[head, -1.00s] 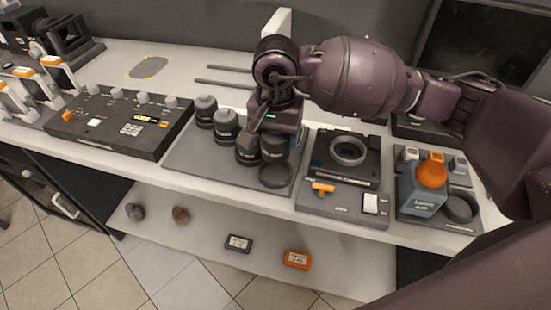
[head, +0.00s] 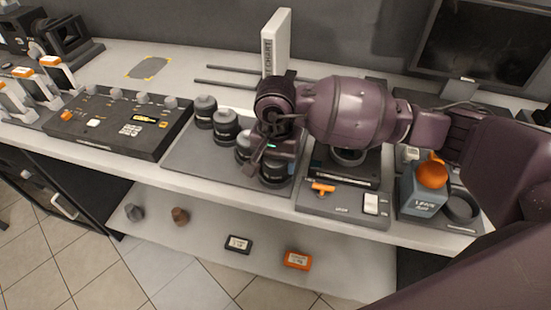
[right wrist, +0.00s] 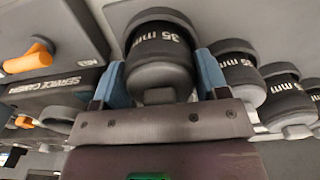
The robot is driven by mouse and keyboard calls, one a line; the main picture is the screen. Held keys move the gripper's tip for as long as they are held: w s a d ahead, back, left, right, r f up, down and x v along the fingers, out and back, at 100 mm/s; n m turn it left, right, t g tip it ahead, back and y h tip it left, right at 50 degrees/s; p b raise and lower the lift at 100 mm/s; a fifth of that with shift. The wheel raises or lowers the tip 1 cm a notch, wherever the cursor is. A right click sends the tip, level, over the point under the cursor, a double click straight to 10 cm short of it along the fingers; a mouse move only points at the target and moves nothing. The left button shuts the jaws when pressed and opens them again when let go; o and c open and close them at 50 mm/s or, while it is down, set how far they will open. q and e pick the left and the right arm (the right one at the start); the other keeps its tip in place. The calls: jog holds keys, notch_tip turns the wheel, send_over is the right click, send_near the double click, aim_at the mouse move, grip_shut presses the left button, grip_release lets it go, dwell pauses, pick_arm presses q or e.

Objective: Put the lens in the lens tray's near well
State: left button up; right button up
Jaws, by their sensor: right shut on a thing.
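The lens (head: 276,174), dark with a ribbed barrel, is between the fingers of my right gripper (head: 272,165), at the lens tray's near well. In the right wrist view the lens (right wrist: 160,55) reads "35 mm" and sits between two blue fingertips of the gripper (right wrist: 158,75), which is shut on it. The lens tray (head: 190,160) is a grey slab on the bench. The near well is hidden under the lens, and I cannot tell whether the lens is fully seated. My left gripper is not in view.
Three other lenses (head: 225,127) stand in a row on the tray, the closest one (head: 244,148) right beside the gripper. A service camera stand (head: 340,203) with an orange lever is just right. A control panel (head: 120,125) lies left.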

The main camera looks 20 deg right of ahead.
jog(key=shift+f, duration=0.1)
jog(key=o, duration=1.4)
jog(key=shift+c, duration=0.2)
jog(key=shift+r, duration=0.25)
notch_tip(320, 180, up, 11)
jog(key=shift+r, duration=0.4)
